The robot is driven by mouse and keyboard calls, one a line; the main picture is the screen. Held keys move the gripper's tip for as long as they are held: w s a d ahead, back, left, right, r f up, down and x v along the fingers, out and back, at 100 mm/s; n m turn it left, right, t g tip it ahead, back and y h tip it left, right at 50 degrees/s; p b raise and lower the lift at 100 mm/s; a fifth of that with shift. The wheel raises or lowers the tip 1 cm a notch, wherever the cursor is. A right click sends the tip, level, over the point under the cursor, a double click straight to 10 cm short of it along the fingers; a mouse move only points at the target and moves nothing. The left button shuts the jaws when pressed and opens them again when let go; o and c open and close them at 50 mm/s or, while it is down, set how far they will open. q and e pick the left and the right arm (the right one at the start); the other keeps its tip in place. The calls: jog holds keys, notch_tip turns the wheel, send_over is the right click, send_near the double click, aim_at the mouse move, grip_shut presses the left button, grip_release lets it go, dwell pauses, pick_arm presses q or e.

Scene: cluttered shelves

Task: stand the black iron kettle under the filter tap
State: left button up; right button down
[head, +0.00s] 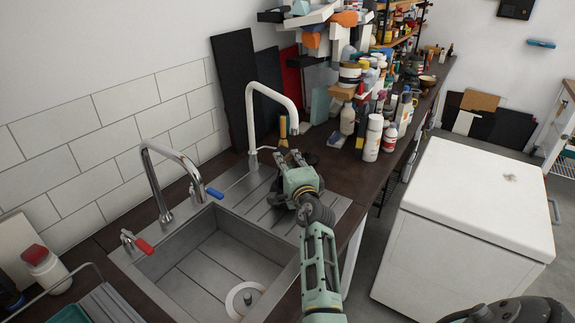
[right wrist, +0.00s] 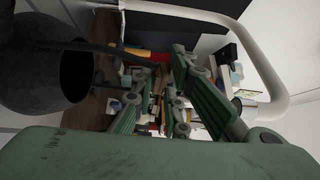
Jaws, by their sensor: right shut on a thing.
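The black iron kettle (right wrist: 38,70) fills the left side of the right wrist view, with its round dark body and a dark opening close to the camera. A dark bar from it runs between the fingers of my right gripper (right wrist: 158,105), which is shut on it. In the head view my right gripper (head: 291,157) is over the far end of the drainboard and largely hides the kettle. The white filter tap (head: 253,115) arches beside it, spout tip just beyond the fingertips. The tap also shows in the wrist view (right wrist: 288,85). My left gripper is out of view.
A steel sink (head: 215,262) lies in front, with a chrome tap (head: 153,180) at its left. Bottles, including a white one (head: 373,138), crowd the dark counter to the right of the gripper. Dark boards (head: 238,80) lean on the wall. A white chest (head: 470,205) stands right.

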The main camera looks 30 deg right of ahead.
jog(key=shift+r, duration=0.2)
jog(key=shift+f, duration=0.1)
jog(key=c, duration=1.7)
grip_release()
jog(key=shift+f, duration=0.15)
jog(key=shift+c, duration=0.2)
jog(key=shift+s, duration=0.1)
jog(key=shift+s+a+r+p, duration=0.1)
jog(key=shift+s+r+p, duration=0.1)
jog(key=shift+s+p, duration=0.1)
jog(key=p+v, duration=0.4)
jog(key=v, duration=0.7)
jog(key=shift+s+p, duration=0.2)
jog(key=shift+p, duration=0.15)
jog(key=shift+a, duration=0.1)
